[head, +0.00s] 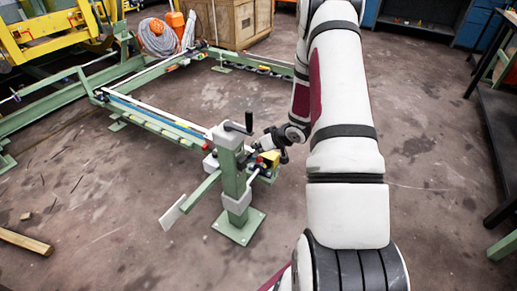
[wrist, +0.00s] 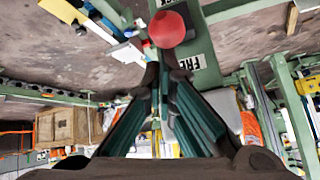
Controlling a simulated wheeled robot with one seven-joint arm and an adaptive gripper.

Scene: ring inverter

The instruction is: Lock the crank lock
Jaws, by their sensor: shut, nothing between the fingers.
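The crank lock appears to be on the green post (head: 233,178), which stands on a square base plate and has a grey head with a black crank handle (head: 248,122). In the wrist view a red ball knob (wrist: 167,29) sits just beyond my fingertips; I cannot tell whether they touch. My gripper (head: 257,144) is beside the post's right side. It also shows in the wrist view (wrist: 158,68), fingers shut and empty.
A long green frame with rails (head: 150,118) runs behind the post. A green arm with a white plate (head: 172,217) sticks out from the post at lower left. A yellow block (head: 270,159) is close to my gripper. A wooden crate (head: 232,22) stands behind.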

